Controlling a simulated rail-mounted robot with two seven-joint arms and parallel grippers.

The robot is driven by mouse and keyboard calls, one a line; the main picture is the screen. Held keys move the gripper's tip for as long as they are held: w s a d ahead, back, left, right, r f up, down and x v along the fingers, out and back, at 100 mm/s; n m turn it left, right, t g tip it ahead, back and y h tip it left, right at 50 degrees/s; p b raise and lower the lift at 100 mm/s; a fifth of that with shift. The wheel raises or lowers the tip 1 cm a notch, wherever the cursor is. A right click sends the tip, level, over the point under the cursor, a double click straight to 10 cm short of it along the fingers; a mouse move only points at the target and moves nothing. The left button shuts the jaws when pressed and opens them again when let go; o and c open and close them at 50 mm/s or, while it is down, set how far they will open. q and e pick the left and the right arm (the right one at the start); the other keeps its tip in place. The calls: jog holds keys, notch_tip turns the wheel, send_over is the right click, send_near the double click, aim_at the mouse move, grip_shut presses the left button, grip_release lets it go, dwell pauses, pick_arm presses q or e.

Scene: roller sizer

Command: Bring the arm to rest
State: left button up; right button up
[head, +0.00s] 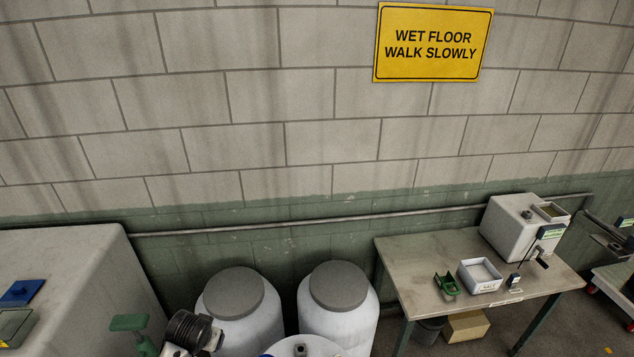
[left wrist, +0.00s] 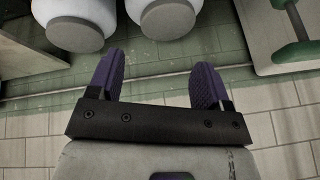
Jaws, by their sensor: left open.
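My left gripper (left wrist: 157,80) shows in the left wrist view with its two purple ridged fingers spread apart. A black and grey arm part (head: 188,332) at the bottom left of the head view seems to be mine. The gripper's fingers cannot be made out in the head view. My right gripper is in neither view.
White drums with grey lids (head: 236,292) (head: 338,287) stand by the wall. Right is a table (head: 420,262) with a white machine (head: 516,228), a white tray (head: 481,276) and a green scoop-like item (head: 447,284). A green handled object (head: 130,322) stands left.

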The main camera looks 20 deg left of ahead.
pick_arm(q)
jog(key=s+d+r+m+t+h, duration=0.1)
jog(key=s+d+r+m+t, duration=0.15)
jog(key=s+d, duration=0.5)
jog(key=s+d+r+m+t+h, duration=0.1)
jog(key=s+d+r, duration=0.3)
jog(key=s+d, duration=0.4)
jog(key=s+d+f+g, duration=0.2)
jog(key=s+f, duration=0.2)
jog(key=s, duration=0.3)
jog(key=s+d+f+g+h, duration=0.1)
jog(key=s+d+f+g, duration=0.1)
jog(key=s, duration=0.6)
notch_tip(320, 180, down, 2)
jog(key=shift+d, duration=0.5)
jog(key=shift+s+a, duration=0.1)
